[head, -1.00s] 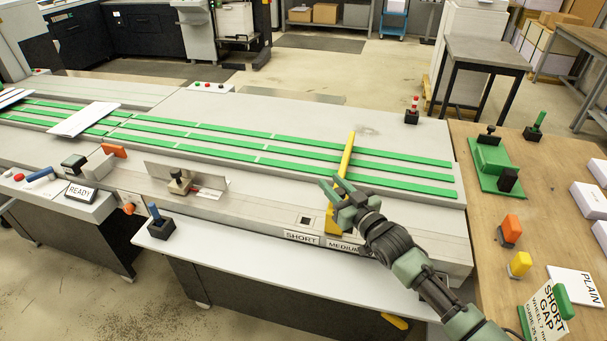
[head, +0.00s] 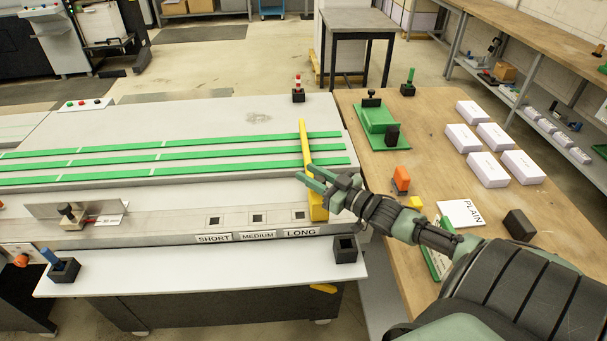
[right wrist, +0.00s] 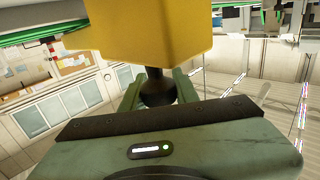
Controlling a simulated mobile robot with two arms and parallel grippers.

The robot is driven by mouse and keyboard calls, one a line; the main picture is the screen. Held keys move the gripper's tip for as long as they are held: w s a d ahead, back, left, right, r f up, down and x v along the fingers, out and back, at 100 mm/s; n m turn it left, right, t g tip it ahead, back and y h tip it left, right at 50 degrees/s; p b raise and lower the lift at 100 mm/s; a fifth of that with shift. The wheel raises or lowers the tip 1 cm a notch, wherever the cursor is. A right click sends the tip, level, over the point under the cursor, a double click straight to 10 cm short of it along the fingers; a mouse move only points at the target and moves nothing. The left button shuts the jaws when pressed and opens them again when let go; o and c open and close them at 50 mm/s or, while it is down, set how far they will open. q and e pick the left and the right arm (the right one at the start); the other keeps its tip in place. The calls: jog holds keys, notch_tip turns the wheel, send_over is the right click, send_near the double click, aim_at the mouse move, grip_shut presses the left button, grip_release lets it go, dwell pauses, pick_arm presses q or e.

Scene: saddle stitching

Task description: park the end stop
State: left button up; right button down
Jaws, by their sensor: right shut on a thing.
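The yellow end stop (head: 318,209) is a block with a long bar reaching back across the green strips. It is at the machine's right end, just right of the LONG label (head: 301,232); whether it touches the surface is unclear. My right gripper (head: 322,185) is shut on its black knob (right wrist: 157,90); the yellow block (right wrist: 150,30) fills the upper right wrist view. The square sockets above SHORT (head: 213,221), MEDIUM (head: 257,218) and LONG (head: 300,215) show open. My left gripper is not in view.
A black square holder (head: 345,249) stands on the white front shelf (head: 200,276), below and right of LONG. Another holder (head: 65,270) with a blue handle is at left. The wooden bench (head: 450,170) on the right carries a green fixture (head: 383,123) and white blocks.

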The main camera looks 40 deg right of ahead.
jog(key=shift+d+f, duration=0.1)
jog(key=shift+f, duration=0.05)
jog(key=c, duration=1.1)
grip_release()
jog(key=shift+o, duration=0.2)
jog(key=shift+s, duration=0.1)
jog(key=shift+s+d, duration=0.1)
jog(key=shift+s, duration=0.4)
jog(key=s+d+b, duration=0.1)
jog(key=s, duration=0.5)
jog(key=shift+s+d, duration=0.2)
jog(key=shift+s, duration=0.1)
